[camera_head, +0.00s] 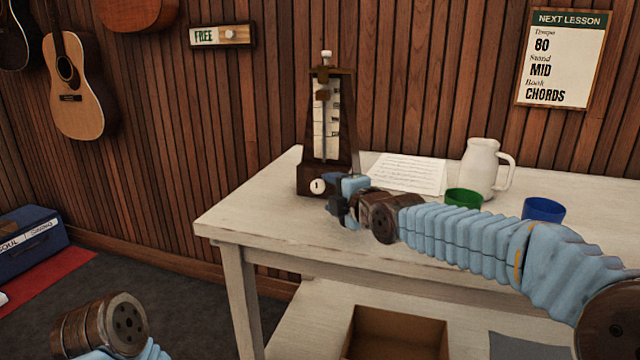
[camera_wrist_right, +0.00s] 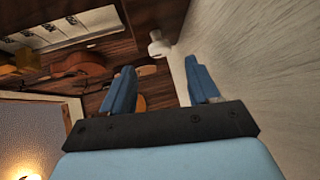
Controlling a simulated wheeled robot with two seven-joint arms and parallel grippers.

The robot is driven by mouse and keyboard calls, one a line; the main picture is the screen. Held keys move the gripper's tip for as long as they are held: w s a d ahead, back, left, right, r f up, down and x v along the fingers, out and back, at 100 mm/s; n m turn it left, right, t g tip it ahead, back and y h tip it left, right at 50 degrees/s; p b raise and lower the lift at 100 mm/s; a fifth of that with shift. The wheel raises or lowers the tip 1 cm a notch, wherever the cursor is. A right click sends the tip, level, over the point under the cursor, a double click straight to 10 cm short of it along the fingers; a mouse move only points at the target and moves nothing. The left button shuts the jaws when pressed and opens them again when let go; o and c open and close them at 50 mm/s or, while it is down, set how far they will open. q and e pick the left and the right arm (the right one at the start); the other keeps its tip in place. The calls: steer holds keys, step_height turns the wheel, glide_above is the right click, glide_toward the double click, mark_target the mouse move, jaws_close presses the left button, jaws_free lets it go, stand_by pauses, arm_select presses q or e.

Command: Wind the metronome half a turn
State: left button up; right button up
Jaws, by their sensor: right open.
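The metronome (camera_head: 343,168) is a dark wooden upright case with a pale scale and a pendulum rod. It stands at the back left of the white table (camera_head: 270,205). A round white knob (camera_head: 317,186) with a dark mark is low on its front. My right gripper (camera_head: 338,198) is open just in front of the metronome's base, to the right of the knob. In the right wrist view, a white knob (camera_wrist_right: 158,46) shows beyond the gap between the open fingers (camera_wrist_right: 162,78), apart from them. My left gripper is out of view; only part of my left arm shows.
A sheet of music (camera_head: 408,174), a white jug (camera_head: 482,168), a green cup (camera_head: 464,197) and a blue cup (camera_head: 543,209) are on the table, behind or beside my right arm. A cardboard box (camera_head: 395,325) sits on the lower shelf. The table's front left is clear.

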mark_target(319, 188)
steer(key=p+x, duration=0.1)
steer(key=x, duration=0.5)
steer(key=shift+w+a, duration=0.15)
steer(key=shift+w, duration=0.15)
steer(key=shift+c, duration=0.3)
steer(key=c, duration=1)
steer(key=shift+o, duration=0.2)
steer(key=b, duration=0.3)
steer(key=shift+f+m+t+y, duration=0.3)
steer(key=shift+f, duration=0.1)
steer(key=shift+r+b, duration=0.1)
steer(key=shift+b, duration=0.2)
steer(key=shift+r, duration=0.15)
